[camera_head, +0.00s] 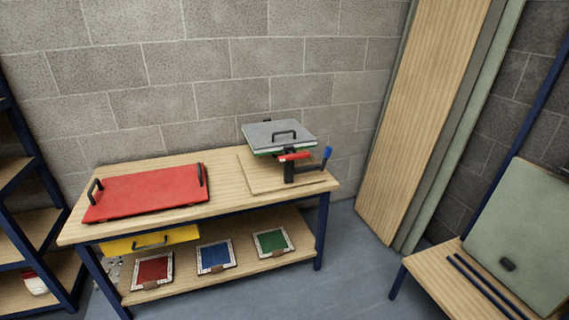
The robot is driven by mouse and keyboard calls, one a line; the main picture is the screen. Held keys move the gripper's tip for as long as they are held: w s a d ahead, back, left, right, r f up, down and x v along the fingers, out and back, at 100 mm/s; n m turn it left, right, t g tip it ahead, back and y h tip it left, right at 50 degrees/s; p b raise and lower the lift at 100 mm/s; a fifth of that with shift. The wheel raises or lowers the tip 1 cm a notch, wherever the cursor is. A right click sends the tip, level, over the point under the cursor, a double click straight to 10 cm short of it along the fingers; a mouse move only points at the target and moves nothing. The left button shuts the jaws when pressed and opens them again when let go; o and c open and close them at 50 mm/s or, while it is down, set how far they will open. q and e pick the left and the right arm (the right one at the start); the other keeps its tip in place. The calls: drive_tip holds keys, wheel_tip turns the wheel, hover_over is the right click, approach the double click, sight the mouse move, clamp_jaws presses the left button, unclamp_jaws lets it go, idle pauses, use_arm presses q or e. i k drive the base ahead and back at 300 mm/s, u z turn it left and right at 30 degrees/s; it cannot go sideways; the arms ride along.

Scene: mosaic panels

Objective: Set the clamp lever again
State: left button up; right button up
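The clamp (289,171) stands on a wooden board (256,180) at the right end of the workbench. It has a black upright, a red part (294,156) near its top, and a lever with a blue tip (327,153) sticking up at the right. A grey plate with a black handle (279,133) lies flat behind the clamp, with a green layer under it. Whether the clamp presses on this stack is too small to tell. Neither of my grippers shows in the head view.
A red panel with two black handles (147,191) lies on the left of the workbench (232,204). Tall boards (419,115) lean on the wall. A side table (439,281) stands at right.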

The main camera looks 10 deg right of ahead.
sight(327, 152)
drive_tip(key=u, duration=0.25)
drive_tip(key=k, duration=0.55)
drive_tip(key=z, duration=0.55)
drive_tip(key=i, duration=1.5)
drive_tip(key=u, duration=0.45)
